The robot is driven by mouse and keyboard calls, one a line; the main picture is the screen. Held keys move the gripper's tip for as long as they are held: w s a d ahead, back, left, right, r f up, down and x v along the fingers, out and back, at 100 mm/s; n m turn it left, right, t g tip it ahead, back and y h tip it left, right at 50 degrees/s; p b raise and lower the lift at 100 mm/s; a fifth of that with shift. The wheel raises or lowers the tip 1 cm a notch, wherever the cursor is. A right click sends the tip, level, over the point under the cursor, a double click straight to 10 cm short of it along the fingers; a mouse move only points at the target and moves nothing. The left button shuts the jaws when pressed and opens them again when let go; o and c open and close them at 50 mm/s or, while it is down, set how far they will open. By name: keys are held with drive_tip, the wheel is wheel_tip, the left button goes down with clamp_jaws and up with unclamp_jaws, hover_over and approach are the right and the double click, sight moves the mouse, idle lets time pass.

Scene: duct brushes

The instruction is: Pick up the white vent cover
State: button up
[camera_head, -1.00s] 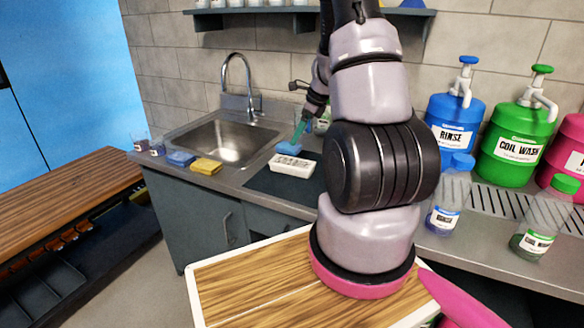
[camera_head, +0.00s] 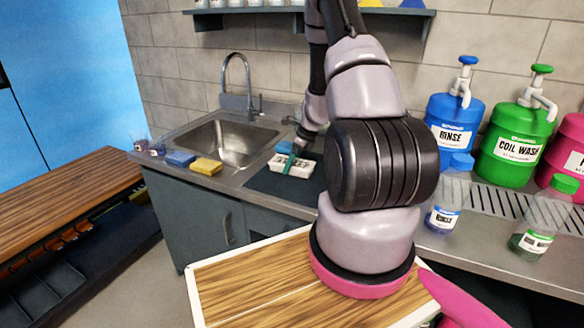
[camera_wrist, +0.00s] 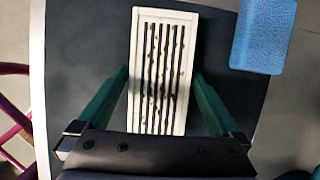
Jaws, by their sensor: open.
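The white vent cover (camera_wrist: 163,70) is a rectangular block with long dark slots and brown specks of dirt. It lies on the dark mat, its long side running up the wrist view. In the head view the vent cover (camera_head: 284,167) is on the counter to the right of the sink, partly behind my fingers. In the head view my gripper (camera_head: 291,159) is over the cover. I cannot tell how far its fingertips are above the mat.
A blue sponge (camera_wrist: 263,36) lies right of the cover's far end. The dark mat (camera_head: 262,182) is otherwise bare nearby. The sink (camera_head: 228,140), a yellow sponge (camera_head: 206,166) and another blue sponge (camera_head: 180,158) are to the left. Pump jugs, including the blue rinse jug (camera_head: 452,133), stand at the right.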

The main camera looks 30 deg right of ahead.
drive_tip(key=shift+f, duration=0.2)
drive_tip(key=shift+w, duration=0.1)
drive_tip(key=c, duration=1.3)
wheel_tip(320, 180, up, 10)
drive_tip(key=shift+r, duration=0.1)
drive_tip(key=shift+c, duration=0.2)
